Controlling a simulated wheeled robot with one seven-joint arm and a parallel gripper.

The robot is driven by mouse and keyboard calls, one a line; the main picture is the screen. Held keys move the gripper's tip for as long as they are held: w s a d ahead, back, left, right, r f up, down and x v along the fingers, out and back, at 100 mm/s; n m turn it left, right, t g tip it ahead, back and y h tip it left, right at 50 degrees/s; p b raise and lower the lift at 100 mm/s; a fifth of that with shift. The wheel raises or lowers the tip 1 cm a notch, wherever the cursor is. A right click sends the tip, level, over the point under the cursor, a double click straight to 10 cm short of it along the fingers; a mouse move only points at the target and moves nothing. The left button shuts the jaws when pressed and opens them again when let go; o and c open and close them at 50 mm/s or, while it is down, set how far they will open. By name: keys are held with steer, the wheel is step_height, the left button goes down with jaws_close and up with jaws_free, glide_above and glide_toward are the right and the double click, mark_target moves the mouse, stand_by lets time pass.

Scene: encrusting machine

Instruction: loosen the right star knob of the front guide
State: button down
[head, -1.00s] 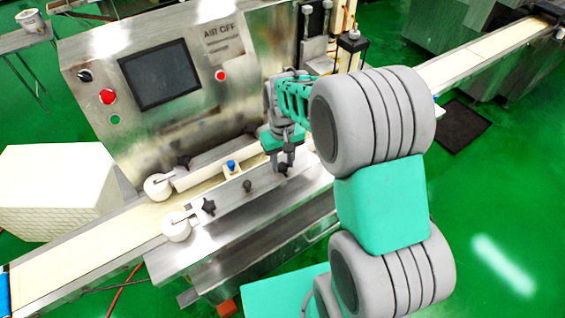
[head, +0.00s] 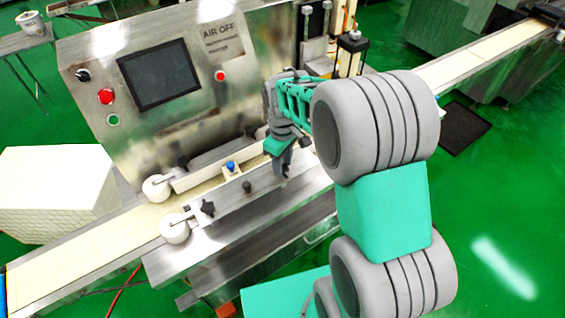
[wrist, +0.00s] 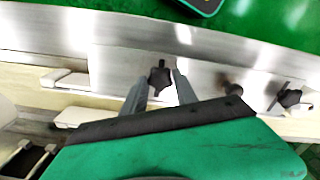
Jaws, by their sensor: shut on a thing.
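The right star knob (wrist: 158,77) is black and sits on the front guide, a long metal bar (head: 228,205) along the belt. In the wrist view it shows between the two fingertips of my gripper (wrist: 160,82). My gripper is shut on it. In the head view my gripper (head: 284,170) points down at the bar's right part, and its fingers mostly hide the knob. The left star knob (head: 207,208) is black and stands free at the bar's left end; it also shows in the wrist view (wrist: 288,98).
A dark round knob (head: 247,186) stands on the bar between the star knobs. A blue-topped part (head: 231,167) lies just behind the bar. White rollers (head: 174,229) stand at the left. The machine panel with a screen (head: 160,75) rises behind. The metal deck in front is clear.

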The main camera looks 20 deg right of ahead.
steer(key=shift+r, duration=0.1)
steer(key=c, duration=1)
jaws_free()
steer(key=shift+o, duration=0.2)
step_height(320, 180, up, 8)
steer(key=shift+f+b, duration=0.15)
steer(key=shift+b, duration=0.35)
